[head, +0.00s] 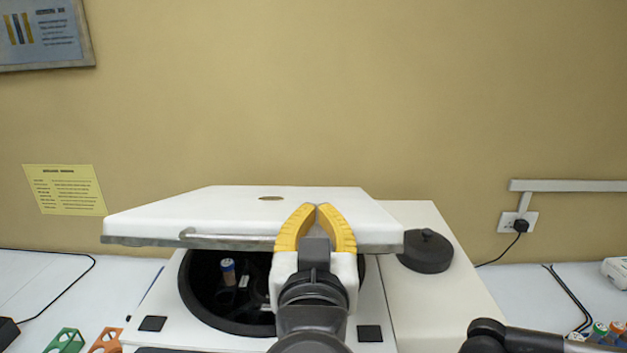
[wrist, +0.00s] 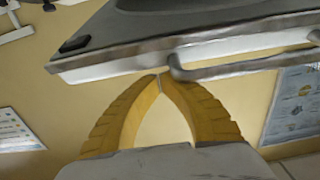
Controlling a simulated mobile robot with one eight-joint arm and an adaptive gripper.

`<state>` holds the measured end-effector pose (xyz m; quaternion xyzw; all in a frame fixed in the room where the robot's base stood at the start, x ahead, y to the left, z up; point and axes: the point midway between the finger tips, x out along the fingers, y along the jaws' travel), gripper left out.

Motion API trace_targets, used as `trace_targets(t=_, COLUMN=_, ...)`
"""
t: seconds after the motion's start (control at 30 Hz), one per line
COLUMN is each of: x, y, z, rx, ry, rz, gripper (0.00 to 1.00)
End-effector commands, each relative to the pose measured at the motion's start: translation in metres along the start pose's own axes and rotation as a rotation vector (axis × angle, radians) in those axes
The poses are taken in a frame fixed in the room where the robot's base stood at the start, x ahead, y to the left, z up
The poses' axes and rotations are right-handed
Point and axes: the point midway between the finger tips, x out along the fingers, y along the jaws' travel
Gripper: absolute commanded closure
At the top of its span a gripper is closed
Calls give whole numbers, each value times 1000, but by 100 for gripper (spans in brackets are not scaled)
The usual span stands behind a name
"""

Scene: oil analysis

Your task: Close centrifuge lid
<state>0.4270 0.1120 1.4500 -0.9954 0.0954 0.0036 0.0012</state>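The white centrifuge lid (head: 230,208) is partly open, with its front edge raised above the dark round chamber (head: 205,300) of the centrifuge (head: 158,303). A grey bar handle (head: 225,238) runs along the lid's front edge. A tube with a blue cap (head: 228,270) shows inside the chamber. My gripper (head: 316,208) is in front of the lid's front edge, right of centre, and hides part of it. Its yellow fingers meet at the tips with nothing seen between them. In the wrist view, the tips (wrist: 160,78) are close to the end of the handle (wrist: 235,66); contact cannot be told.
A black round knob (head: 426,251) sits on the centrifuge's right side. Green (head: 66,341) and orange (head: 106,341) racks stand on the table at left. Several capped tubes (head: 601,330) stand at far right. The air above the lid is clear.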

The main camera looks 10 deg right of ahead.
Motion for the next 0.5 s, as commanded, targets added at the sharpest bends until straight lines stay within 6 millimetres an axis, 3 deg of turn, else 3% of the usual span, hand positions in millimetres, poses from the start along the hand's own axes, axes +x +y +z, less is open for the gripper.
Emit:
trace_targets(t=0.03, x=-9, y=-2, z=32, rx=1, ry=32, rz=-6, gripper=100)
trace_targets(t=0.1, x=-18, y=-1, z=54, rx=1, ry=81, rz=-5, gripper=100)
trace_targets(t=0.3, x=-37, y=0, z=110, rx=0, ry=205, rz=0, gripper=100)
trace_targets(t=0.5, x=-47, y=0, z=150, rx=0, ry=242, rz=0, gripper=100)
